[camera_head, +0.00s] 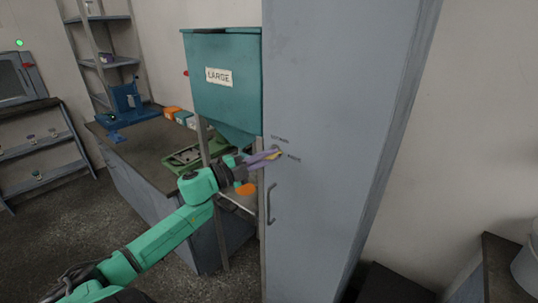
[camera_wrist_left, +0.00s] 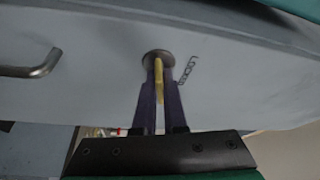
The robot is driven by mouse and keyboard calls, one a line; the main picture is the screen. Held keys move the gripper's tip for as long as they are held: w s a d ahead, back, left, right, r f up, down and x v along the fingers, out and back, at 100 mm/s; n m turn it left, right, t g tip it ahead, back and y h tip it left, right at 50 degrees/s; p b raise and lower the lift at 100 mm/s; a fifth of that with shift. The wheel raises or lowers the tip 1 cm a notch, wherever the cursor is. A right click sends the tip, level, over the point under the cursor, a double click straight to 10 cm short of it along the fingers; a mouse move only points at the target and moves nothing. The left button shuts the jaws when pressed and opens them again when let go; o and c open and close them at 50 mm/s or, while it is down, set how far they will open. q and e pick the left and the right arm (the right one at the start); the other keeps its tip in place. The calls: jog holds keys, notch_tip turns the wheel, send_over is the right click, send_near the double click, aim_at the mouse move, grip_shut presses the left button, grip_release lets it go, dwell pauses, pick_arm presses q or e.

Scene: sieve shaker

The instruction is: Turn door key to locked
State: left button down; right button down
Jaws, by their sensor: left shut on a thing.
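The grey cabinet door (camera_head: 330,150) stands in the middle of the head view. A yellow key (camera_head: 280,154) sits in a round lock on the door, with small lettering around it. In the left wrist view the yellow key (camera_wrist_left: 159,75) stands out of the dark round lock (camera_wrist_left: 158,56). My left gripper (camera_head: 275,155) is at the lock, its purple fingers shut on the key. The fingers (camera_wrist_left: 159,90) hide part of the key in the wrist view. My right gripper is not in view.
A curved door handle (camera_head: 270,204) is below the lock; it also shows in the wrist view (camera_wrist_left: 35,68). A teal hopper marked LARGE (camera_head: 220,80) stands left of the cabinet, above a dark bench (camera_head: 130,150). Open floor lies at the lower left.

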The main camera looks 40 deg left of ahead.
pick_arm(q)
jog(key=n, duration=0.2)
jog(key=n+t+p, duration=0.1)
jog(key=n, duration=0.1)
jog(key=shift+t+y, duration=0.3)
jog(key=n+t+y+p, duration=0.1)
jog(key=n, duration=0.3)
jog(key=shift+n+p, duration=0.4)
jog(key=n+t+y+p, duration=0.1)
jog(key=n, duration=0.2)
jog(key=n+y+p, duration=0.1)
jog(key=n+y, duration=0.1)
jog(key=n, duration=0.1)
jog(key=shift+t, duration=0.4)
jog(key=shift+f+n+y+p, duration=0.1)
jog(key=shift+n+y+p, duration=0.8)
jog(key=shift+n, duration=0.9)
jog(key=shift+n+y, duration=0.3)
jog(key=shift+n, duration=0.1)
jog(key=shift+f, duration=0.15)
jog(key=c, duration=1.1)
grip_release()
jog(key=shift+o, duration=0.6)
